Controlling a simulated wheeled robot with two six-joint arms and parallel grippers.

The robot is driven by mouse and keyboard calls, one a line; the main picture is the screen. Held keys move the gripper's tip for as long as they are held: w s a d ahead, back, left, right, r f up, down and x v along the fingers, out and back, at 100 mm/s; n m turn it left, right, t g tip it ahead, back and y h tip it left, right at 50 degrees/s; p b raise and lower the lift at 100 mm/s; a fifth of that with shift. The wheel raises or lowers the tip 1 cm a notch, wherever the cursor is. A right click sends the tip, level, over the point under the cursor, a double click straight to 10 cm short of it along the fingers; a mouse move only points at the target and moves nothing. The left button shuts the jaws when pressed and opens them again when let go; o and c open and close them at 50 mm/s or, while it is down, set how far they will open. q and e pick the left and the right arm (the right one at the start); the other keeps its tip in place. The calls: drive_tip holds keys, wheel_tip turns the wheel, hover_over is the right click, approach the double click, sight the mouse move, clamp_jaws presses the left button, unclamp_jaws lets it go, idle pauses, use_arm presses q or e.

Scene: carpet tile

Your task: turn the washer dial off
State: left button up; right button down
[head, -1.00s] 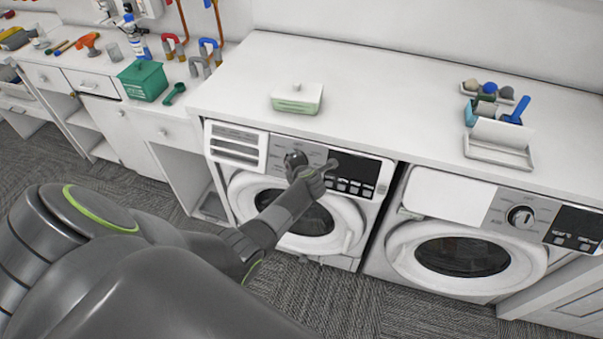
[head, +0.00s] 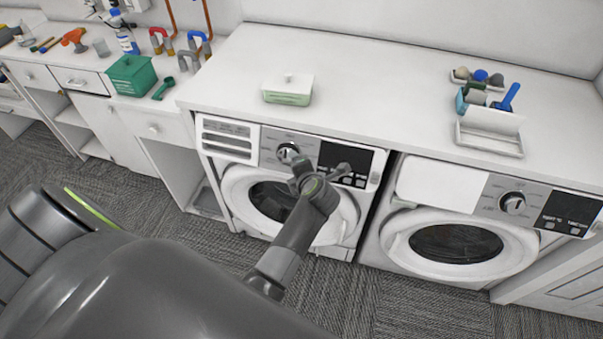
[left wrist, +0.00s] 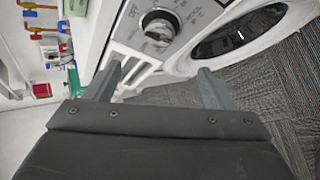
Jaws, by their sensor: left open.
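The left front-loading machine has a round dark dial with a silver face (head: 288,153) on its grey control panel. The dial also shows in the left wrist view (left wrist: 158,27), beyond the fingertips, with small printed labels around it. I cannot read its setting with certainty. My left gripper (head: 320,165) is in front of this panel, just right of and below the dial in the head view. In the wrist view its two fingers (left wrist: 158,68) are spread and empty, apart from the dial. My right gripper is not in view.
A second machine with its own dial (head: 513,203) stands to the right. The counter above holds a pale green lidded box (head: 287,95) and a white tray (head: 490,145). A dark green box (head: 130,74) stands left. Carpet (head: 400,305) in front is clear.

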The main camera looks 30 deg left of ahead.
use_arm(q)
drive_tip(key=v, duration=0.2)
drive_tip(key=shift+s+d+r, duration=0.15)
drive_tip(key=shift+d, duration=0.05)
idle(0.4)
drive_tip(key=s+a+f+m+t+y+b, duration=0.25)
drive_tip(key=f+m+t+b, duration=0.2)
drive_tip(key=f+m, duration=0.65)
drive_tip(key=s+d+f+m+g+h+b, duration=0.1)
drive_tip(key=s+f+m+h+b, duration=0.35)
drive_tip(key=f, duration=0.85)
drive_tip(key=s+d+f+m+g+h+b, duration=0.15)
drive_tip(key=s+f+m+h, duration=0.4)
drive_tip(key=f, duration=0.75)
drive_tip(key=s+a+f+m+g+b, duration=0.1)
drive_tip(key=s+f, duration=0.4)
drive_tip(key=s, duration=0.5)
drive_tip(key=s+a+f+m+g+b, duration=0.1)
drive_tip(key=s+f+m+g, duration=0.3)
drive_tip(key=s, duration=0.7)
drive_tip(key=s+a+f+m+g+b, duration=0.2)
drive_tip(key=s+f+g, duration=0.1)
drive_tip(key=s+f, duration=0.4)
drive_tip(key=s, duration=0.3)
drive_tip(key=shift+s+f+m+g, duration=0.2)
drive_tip(key=shift+f+m+g, duration=0.1)
drive_tip(key=shift+f+m, duration=0.1)
